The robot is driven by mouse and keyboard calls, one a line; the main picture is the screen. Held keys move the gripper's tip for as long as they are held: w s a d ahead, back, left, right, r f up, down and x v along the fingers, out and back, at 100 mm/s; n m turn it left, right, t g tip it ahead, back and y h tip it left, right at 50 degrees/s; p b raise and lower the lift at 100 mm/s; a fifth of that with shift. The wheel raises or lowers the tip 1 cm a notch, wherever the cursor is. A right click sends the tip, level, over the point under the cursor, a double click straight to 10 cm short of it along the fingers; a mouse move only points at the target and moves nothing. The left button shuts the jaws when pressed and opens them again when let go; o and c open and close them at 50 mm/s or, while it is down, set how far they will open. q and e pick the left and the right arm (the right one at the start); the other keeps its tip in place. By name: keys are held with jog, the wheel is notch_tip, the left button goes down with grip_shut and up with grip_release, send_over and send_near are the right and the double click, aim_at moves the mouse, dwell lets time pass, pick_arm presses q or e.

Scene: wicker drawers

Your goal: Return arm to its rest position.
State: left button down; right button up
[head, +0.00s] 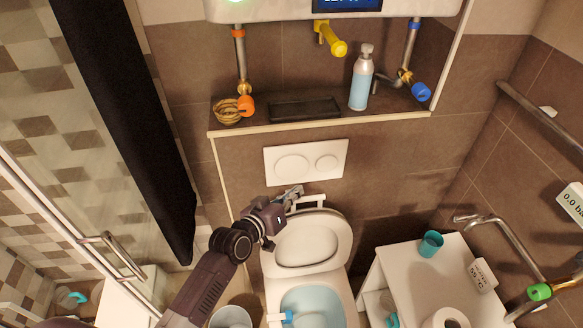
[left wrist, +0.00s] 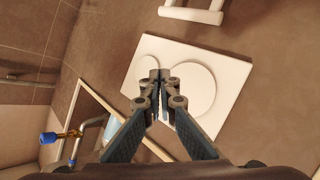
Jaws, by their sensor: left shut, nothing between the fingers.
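My left arm comes in from the lower left in the head view. Its gripper (head: 295,191) is in front of the wall just below the white flush plate (head: 306,162), above the raised toilet lid (head: 314,240). In the left wrist view the gripper (left wrist: 158,76) is shut and empty, with the fingertips together. The flush plate (left wrist: 222,78) is behind the fingers there, with its two round buttons partly covered by them. I cannot tell whether the fingertips touch the plate. My right gripper is not in view.
A shelf ledge (head: 330,122) above holds a soap bottle (head: 360,82) and a black tray (head: 305,109). A dark curtain (head: 130,120) hangs left of my arm. A white cabinet (head: 410,285) with a teal cup (head: 431,244) stands right of the toilet bowl (head: 312,303).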

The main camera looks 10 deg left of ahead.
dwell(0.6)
pick_arm(q)
jog(key=s+a+f+g+y+b, duration=0.15)
jog(key=s+f, duration=0.45)
jog(key=f, duration=0.6)
jog(key=s+a+f+m+g+y+b, duration=0.1)
jog(key=s+a+f+g, duration=0.15)
jog(key=s+f, duration=0.6)
jog(key=s+a+f+g+y+b, duration=0.1)
jog(key=s+a+f+g, duration=0.15)
jog(key=f, duration=1.15)
jog(key=s+a+f+m+g+b, duration=0.1)
jog(key=s+f, duration=0.5)
jog(key=s, duration=0.6)
jog(key=s+a+f+m+g+y+b, duration=0.1)
jog(key=s+a+f+g, duration=0.1)
jog(key=s+f, duration=0.5)
jog(key=s+a+f+g+b, duration=0.1)
jog(key=s+f+g, duration=0.2)
jog(key=s, duration=1.4)
notch_tip(320, 180, down, 4)
jog(key=shift+s+a+f+m+y+b, duration=0.15)
jog(key=shift+s+f+m+y+b, duration=0.1)
jog(key=shift+m+y+b, duration=0.15)
